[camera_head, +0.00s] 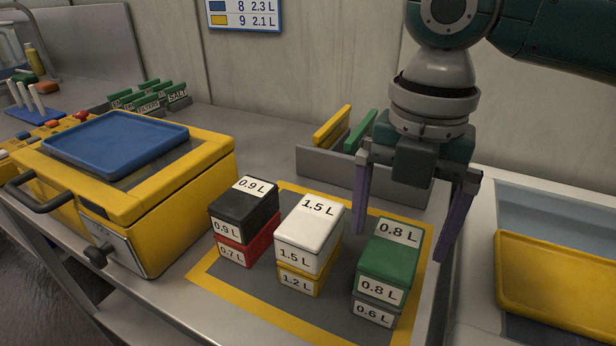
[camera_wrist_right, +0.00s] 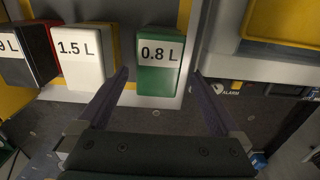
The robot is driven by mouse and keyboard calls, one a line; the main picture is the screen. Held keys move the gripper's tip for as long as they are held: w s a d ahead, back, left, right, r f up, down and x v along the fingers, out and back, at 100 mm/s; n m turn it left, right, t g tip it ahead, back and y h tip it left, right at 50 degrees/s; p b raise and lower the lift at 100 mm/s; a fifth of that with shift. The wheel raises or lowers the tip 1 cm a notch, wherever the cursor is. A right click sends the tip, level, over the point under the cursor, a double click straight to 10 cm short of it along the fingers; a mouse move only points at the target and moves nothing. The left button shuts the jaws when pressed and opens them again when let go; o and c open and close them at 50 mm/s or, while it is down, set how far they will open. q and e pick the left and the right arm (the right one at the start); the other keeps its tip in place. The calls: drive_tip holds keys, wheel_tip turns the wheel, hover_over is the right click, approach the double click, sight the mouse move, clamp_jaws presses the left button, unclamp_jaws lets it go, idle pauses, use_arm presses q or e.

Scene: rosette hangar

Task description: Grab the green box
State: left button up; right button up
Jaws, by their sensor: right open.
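The green box (camera_head: 390,258), labelled 0.8 L, sits on top of a grey box (camera_head: 372,309) labelled 0.6 L, at the right of the yellow-bordered mat (camera_head: 261,298). My right gripper (camera_head: 402,226) is open and empty, pointing down above and behind the green box. In the right wrist view the green box (camera_wrist_right: 158,78) lies ahead, between the lines of the two purple fingers (camera_wrist_right: 160,92). The fingers look apart from the box. My left gripper is not in view.
A white box (camera_head: 309,232) on a yellow one stands left of the green box. A black box (camera_head: 243,207) on a red one stands further left. A grey rack (camera_head: 324,166) is behind. A yellow tray (camera_head: 556,282) lies right, a yellow case (camera_head: 180,221) left.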

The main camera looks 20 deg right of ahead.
sight(394, 245)
wheel_tip(394, 245, down, 4)
drive_tip(key=shift+w, duration=0.15)
drive_tip(key=c, duration=1.3)
drive_tip(key=shift+r, duration=0.1)
drive_tip(key=shift+c, duration=0.7)
